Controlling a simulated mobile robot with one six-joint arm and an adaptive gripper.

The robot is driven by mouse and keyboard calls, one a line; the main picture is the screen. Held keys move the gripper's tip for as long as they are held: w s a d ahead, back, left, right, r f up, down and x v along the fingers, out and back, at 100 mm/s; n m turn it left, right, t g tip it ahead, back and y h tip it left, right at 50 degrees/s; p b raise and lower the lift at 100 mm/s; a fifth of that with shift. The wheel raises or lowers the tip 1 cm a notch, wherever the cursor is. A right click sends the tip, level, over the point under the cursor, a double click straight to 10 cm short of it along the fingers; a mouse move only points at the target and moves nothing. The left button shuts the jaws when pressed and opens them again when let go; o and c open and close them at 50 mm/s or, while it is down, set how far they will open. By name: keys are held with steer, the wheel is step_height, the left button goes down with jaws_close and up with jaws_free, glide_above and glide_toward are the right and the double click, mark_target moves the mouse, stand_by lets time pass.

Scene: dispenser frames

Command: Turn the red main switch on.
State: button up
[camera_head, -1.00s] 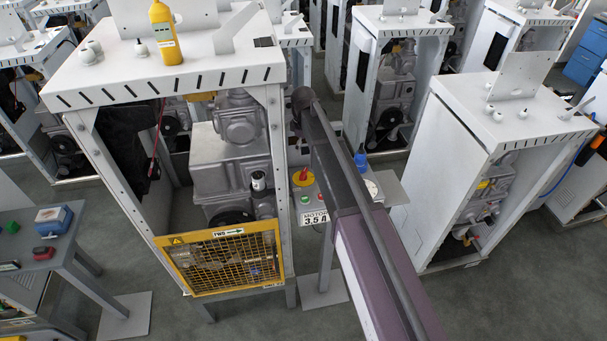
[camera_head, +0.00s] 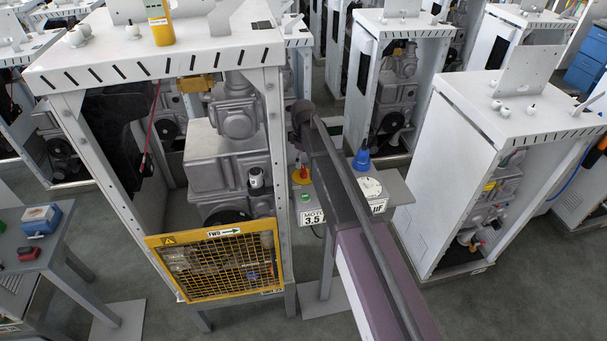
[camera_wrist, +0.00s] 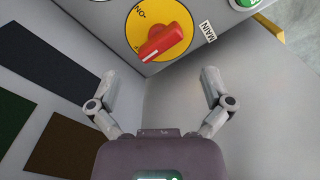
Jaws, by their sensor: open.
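The red main switch (camera_wrist: 161,42) is a bar-shaped knob on a round yellow plate (camera_wrist: 150,22) in the wrist view. Its white-marked end points to the lower left there. "ON" lettering on the plate reads upside down, and a "MAIN" label (camera_wrist: 208,31) sits to the right. The switch also shows small in the head view (camera_head: 299,171), partly hidden by my arm. My gripper (camera_wrist: 157,76) is open and empty, its fingers spread wide. In the wrist view the switch lies beyond the fingertips and is not touched. The gripper is hidden in the head view.
A green button (camera_wrist: 244,3) is near the switch. A blue knob (camera_head: 362,160) and a round dial (camera_head: 369,187) share the panel. A white cabinet with a yellow guard (camera_head: 223,262) stands close at left; another cabinet (camera_head: 448,180) stands at right.

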mark_target(303, 170)
steer(key=shift+f+b, duration=2.1)
steer(key=shift+f, duration=0.3)
steer(key=c, duration=1.1)
